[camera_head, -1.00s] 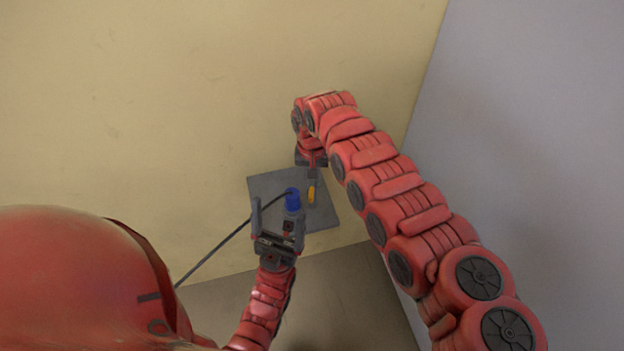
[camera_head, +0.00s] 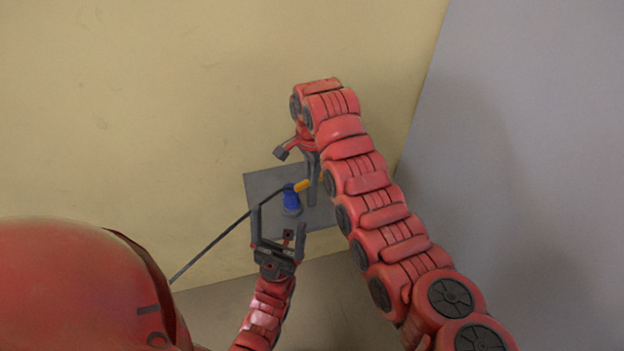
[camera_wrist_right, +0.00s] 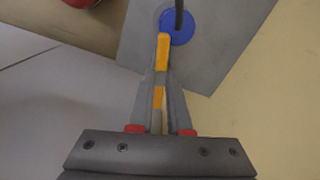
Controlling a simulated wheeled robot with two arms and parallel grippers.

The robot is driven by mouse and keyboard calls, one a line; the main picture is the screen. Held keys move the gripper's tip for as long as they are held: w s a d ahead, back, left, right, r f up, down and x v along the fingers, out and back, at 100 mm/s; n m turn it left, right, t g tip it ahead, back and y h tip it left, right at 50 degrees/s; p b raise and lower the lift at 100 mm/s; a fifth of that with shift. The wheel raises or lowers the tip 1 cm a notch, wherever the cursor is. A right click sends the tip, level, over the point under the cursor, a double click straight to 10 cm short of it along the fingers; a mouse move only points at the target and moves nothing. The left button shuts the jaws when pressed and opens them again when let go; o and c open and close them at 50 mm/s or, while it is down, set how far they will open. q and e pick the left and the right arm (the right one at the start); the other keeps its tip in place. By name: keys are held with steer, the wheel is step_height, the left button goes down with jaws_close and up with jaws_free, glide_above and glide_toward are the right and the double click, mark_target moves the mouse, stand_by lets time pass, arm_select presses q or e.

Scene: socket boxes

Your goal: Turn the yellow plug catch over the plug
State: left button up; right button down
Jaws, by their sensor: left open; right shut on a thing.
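The blue plug (camera_head: 291,201) stands on the grey plate (camera_head: 262,187), with a dark cable leaving it. The yellow catch (camera_head: 302,186) points left, its end at the plug's upper edge in the head view. In the right wrist view the catch (camera_wrist_right: 163,48) reaches the rim of the round blue plug (camera_wrist_right: 184,30), by the cable; I cannot tell whether they touch. My right gripper (camera_head: 313,196) is shut on the catch; its fingers hide part of it (camera_wrist_right: 161,82). My left gripper (camera_head: 279,217) is open and empty, just below the plug in the head view.
The black cable (camera_head: 222,238) runs from the plug down to the left. The plate is on a yellowish wall (camera_head: 150,120). A grey wall (camera_head: 530,130) stands at the right, close to my right arm. The wall left of the plate is clear apart from the cable.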

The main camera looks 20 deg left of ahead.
steer(key=shift+m+b, duration=0.75)
steer(key=shift+m, duration=0.75)
steer(key=c, duration=0.9)
jaws_free()
steer(key=shift+o, duration=0.2)
steer(key=shift+r, duration=0.15)
